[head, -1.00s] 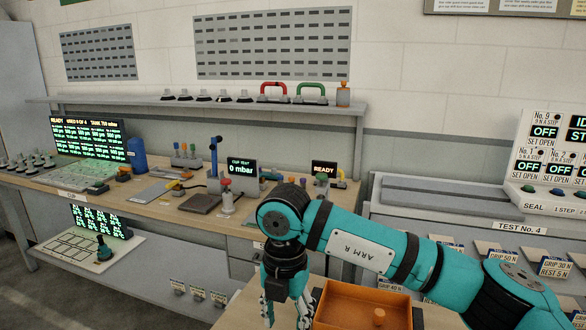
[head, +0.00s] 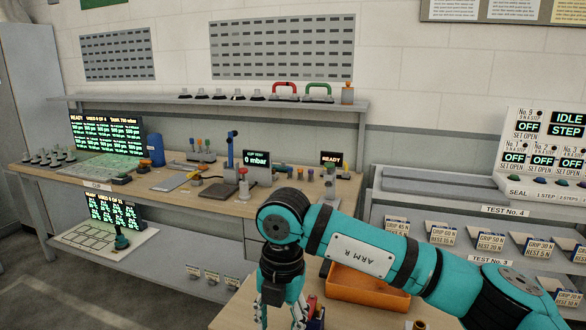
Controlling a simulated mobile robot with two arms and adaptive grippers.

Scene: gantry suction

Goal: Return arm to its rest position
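My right arm (head: 358,257), teal and marked "ARM R", reaches in from the lower right and bends down at the wrist. Its gripper (head: 283,318) points down at the bottom edge of the head view, left of an orange tray (head: 372,297). The two fingers stand apart, and no object shows between them; the tips are near or past the picture edge. My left gripper and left arm do not show.
A wooden bench (head: 150,196) with instruments and displays runs along the wall at left and centre. A shelf (head: 225,104) above it holds several cups and handles. A grey rack (head: 420,209) with labelled slots and a switch panel (head: 540,155) stand at right.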

